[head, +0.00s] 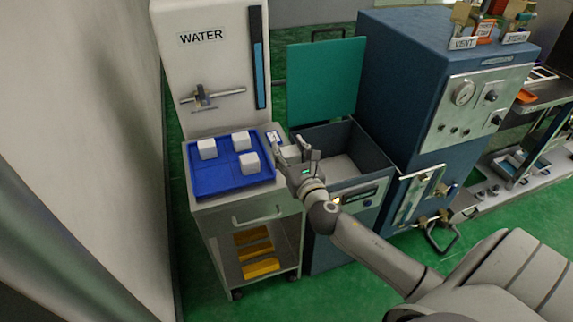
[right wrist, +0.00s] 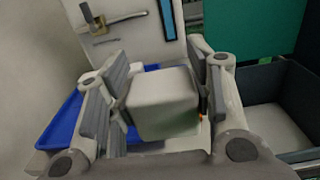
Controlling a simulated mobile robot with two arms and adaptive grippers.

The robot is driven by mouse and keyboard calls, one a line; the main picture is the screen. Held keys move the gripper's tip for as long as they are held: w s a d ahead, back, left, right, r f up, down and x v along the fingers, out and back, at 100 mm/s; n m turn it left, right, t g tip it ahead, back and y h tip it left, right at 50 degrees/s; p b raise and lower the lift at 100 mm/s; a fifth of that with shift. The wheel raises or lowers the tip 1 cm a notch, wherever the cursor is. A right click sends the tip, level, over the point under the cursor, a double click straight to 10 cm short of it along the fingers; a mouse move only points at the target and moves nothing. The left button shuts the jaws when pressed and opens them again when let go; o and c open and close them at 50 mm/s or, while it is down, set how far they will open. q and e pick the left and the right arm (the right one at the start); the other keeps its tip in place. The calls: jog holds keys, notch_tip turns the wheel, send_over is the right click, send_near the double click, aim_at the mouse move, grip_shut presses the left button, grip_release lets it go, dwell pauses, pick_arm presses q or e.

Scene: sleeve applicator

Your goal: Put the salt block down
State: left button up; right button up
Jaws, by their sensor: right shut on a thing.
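A white salt block (right wrist: 165,103) is held between the two fingers of my right gripper (right wrist: 165,90) in the right wrist view. In the head view my right gripper (head: 298,158) is over the gap between the blue tray and the open box, and the block (head: 290,152) is partly hidden by it. The blue tray (head: 206,190) sits on a small cart and holds 3 white blocks, one of them a block (head: 249,163) at its front right. The open dark box (head: 377,160) stands to the right of the tray. My left gripper is not in view.
The teal lid (head: 325,78) of the box stands open behind it. A white water unit (head: 212,80) with a tap rises behind the cart (head: 240,214). A blue machine (head: 420,80) with a gauge stands right of the box. Yellow pieces (head: 261,267) lie on the cart's lower shelf.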

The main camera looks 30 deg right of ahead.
jog(key=w+f, duration=0.1)
jog(key=w+d+f+b, duration=0.1)
jog(key=f, duration=0.1)
jog(key=w+d+f+b, duration=0.1)
jog(key=f, duration=0.1)
jog(key=shift+w+d+f, duration=0.1)
jog(key=shift+w+f, duration=0.15)
jog(key=shift+w, duration=0.05)
jog(key=shift+w+f+b, duration=0.1)
jog(key=shift+f+b, duration=0.7)
jog(key=shift+f, duration=0.75)
jog(key=shift+f, duration=0.1)
jog(key=o, duration=0.7)
jog(key=shift+f, duration=0.15)
jog(key=o, duration=0.5)
